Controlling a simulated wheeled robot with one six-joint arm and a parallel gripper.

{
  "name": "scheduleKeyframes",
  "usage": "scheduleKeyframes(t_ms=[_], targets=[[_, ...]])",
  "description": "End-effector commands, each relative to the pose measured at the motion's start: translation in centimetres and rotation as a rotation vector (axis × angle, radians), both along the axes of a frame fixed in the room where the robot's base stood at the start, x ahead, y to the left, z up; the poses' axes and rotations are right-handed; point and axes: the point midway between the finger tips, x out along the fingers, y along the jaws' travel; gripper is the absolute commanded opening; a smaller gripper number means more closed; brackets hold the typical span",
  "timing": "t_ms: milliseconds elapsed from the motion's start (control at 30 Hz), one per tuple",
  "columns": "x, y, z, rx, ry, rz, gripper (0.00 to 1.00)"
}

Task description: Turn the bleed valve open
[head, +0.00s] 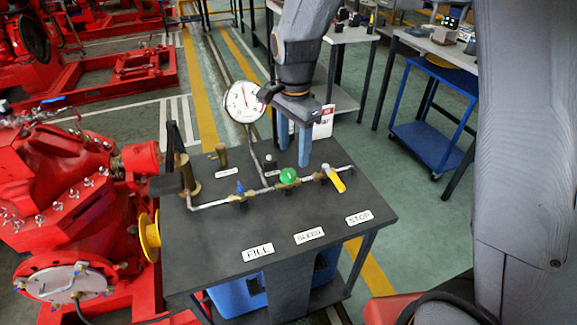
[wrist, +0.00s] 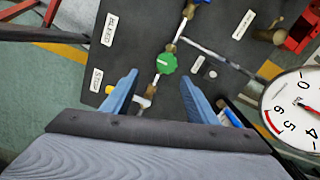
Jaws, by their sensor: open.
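The bleed valve is the round green knob (head: 288,175) in the middle of the pipe on the dark table, behind the BLEED label (head: 309,236). In the wrist view the green knob (wrist: 166,63) lies just beyond the fingertips, near the middle. My gripper (head: 294,156) is open with blue fingers pointing down, above and behind the pipe near the green knob. In the wrist view my gripper (wrist: 159,78) has nothing between its fingers, and the knob appears apart from them.
A blue-handled valve (head: 240,188) is left of the green knob, and a yellow-handled valve (head: 335,179) is right. A pressure gauge (head: 245,102) on a slanted stem stands close behind. A red pump (head: 75,195) is left of the table (head: 215,258). The table's front is clear except for labels.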

Motion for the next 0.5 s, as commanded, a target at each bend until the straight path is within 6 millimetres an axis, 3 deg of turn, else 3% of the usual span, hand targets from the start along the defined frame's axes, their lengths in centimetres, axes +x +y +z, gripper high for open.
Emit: scheduleKeyframes(t_ms=[233,500], targets=[[0.9,1.3,-0.9,-0.002,0.007,-0.092,0.53],[0.8,1.1,-4.9,-0.002,0.008,-0.092,0.53]])
